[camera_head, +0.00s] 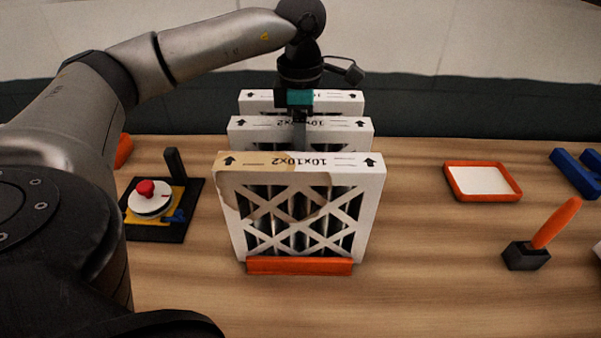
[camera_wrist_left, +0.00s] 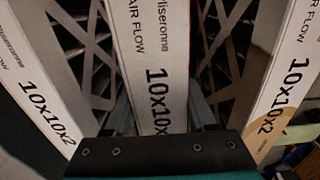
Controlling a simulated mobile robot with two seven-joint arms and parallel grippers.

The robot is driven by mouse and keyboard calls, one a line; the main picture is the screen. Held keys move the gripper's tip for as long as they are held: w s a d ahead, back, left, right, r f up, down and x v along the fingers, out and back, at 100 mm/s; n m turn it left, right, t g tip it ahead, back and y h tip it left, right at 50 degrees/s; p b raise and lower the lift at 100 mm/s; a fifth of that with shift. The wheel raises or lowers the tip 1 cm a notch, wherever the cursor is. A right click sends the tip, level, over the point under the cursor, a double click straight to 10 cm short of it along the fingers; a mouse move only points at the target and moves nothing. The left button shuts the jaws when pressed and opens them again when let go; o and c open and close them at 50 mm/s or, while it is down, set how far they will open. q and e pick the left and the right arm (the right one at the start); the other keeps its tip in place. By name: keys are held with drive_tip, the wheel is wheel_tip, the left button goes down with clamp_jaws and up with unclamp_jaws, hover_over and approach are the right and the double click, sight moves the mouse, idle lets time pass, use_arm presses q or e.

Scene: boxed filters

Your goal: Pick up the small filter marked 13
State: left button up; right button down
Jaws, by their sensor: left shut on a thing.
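Three white-framed box filters stand upright in a row, one behind another. The front filter (camera_head: 300,165) reads "10x10x2" and has a brown stain. The middle filter (camera_head: 247,124) and the rear filter (camera_head: 260,97) are partly hidden behind it. My left gripper (camera_head: 300,128) reaches down from above onto the middle filter. In the left wrist view, that filter's top edge (camera_wrist_left: 153,60) lies between my two fingers, shut on it. The stained front filter (camera_wrist_left: 285,85) is to its right and the rear filter (camera_wrist_left: 35,90) to its left. I see no "13" mark.
An orange holder (camera_head: 300,266) is at the front filter's foot. A black base with a red knob (camera_head: 146,188) stands left. An orange-rimmed tray (camera_head: 482,181), an orange-handled tool (camera_head: 555,224) and blue blocks (camera_head: 577,174) are right. The table between filters and tray is clear.

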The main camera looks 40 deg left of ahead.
use_arm(q)
clamp_jaws()
idle(0.4)
